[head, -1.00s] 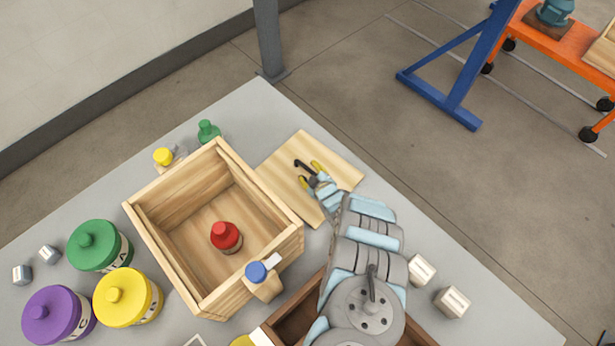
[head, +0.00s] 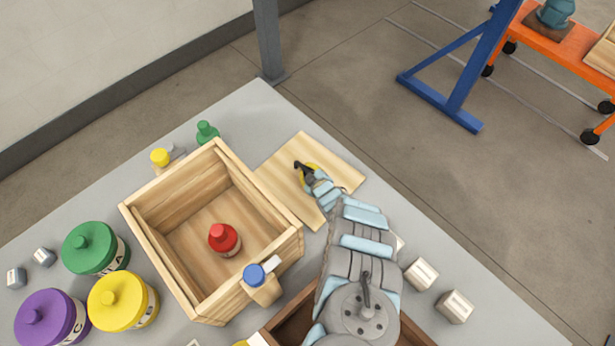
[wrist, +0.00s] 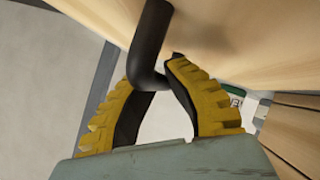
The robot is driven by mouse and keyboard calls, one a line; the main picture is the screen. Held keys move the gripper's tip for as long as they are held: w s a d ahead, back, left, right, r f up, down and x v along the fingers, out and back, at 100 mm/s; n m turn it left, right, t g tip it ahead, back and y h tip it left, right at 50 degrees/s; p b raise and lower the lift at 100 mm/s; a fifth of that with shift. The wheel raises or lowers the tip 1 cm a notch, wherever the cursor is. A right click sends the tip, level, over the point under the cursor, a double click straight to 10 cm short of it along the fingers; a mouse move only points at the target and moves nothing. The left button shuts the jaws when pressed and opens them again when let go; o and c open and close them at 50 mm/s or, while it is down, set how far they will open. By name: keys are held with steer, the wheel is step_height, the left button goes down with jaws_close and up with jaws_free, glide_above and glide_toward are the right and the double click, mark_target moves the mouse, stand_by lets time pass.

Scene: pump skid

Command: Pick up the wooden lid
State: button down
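The wooden lid (head: 275,178) is a flat, pale square board lying on the grey table, behind and right of the open wooden box. It carries a black bent handle (head: 300,164), which shows large at the top of the wrist view (wrist: 150,45). My gripper (head: 307,171) is over the lid at this handle. In the wrist view its yellow, dark-padded fingers (wrist: 152,85) lie close to the handle's bend, with open space between them further back. Whether the fingers press on the handle is unclear. The lid looks flat on the table.
The open wooden box (head: 165,245) holds a red bottle (head: 222,240). Green (head: 92,250), yellow (head: 120,302) and purple (head: 48,318) canisters stand to its left. Pale blocks (head: 421,274) lie right of my arm. A brown tray (head: 290,325) sits at the front.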

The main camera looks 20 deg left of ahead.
mark_target(307, 169)
steer(key=shift+r+p, duration=2.6)
steer(key=shift+r, duration=2.4)
